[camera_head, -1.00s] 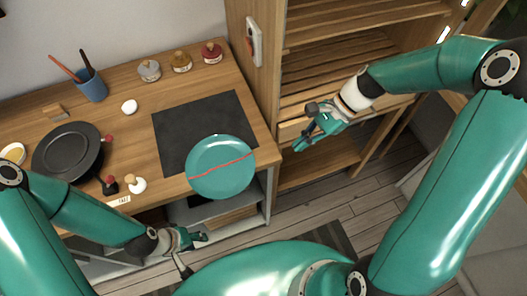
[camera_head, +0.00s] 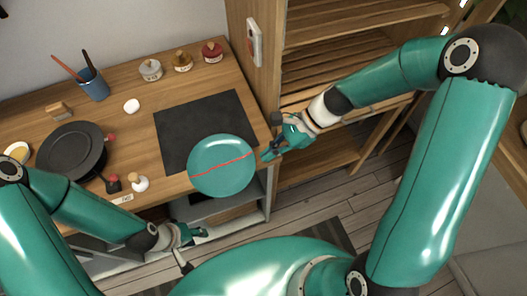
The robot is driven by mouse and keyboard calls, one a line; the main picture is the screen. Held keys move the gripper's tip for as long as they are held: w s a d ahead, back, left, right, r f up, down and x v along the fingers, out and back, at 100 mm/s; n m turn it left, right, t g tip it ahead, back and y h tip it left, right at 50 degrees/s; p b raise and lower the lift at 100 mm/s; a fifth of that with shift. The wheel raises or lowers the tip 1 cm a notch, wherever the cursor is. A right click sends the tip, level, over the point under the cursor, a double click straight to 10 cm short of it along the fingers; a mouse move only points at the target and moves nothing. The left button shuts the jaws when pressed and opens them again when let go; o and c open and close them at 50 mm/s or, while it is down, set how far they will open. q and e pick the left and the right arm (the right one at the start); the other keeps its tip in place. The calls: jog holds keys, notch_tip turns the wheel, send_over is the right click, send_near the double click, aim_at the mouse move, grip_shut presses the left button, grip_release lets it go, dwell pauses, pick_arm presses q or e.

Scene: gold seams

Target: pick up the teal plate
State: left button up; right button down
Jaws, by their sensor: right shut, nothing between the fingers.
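The teal plate (camera_head: 222,176) lies at the front right of the wooden worktop, partly over the dark mat and reaching past the front edge. A thin red line runs across it. My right gripper (camera_head: 267,154) is just right of the plate's upper right rim, shut and empty; I cannot tell whether it touches the rim. My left gripper (camera_head: 196,250) is below and in front of the worktop, its fingers spread apart and empty, clear of the plate.
The dark mat (camera_head: 190,118) lies behind the plate. A wooden shelf unit (camera_head: 340,65) stands right of the worktop.

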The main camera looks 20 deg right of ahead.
aim_at(252, 161)
jog(key=shift+a, duration=0.8)
jog(key=shift+a, duration=1)
jog(key=shift+d, duration=0.1)
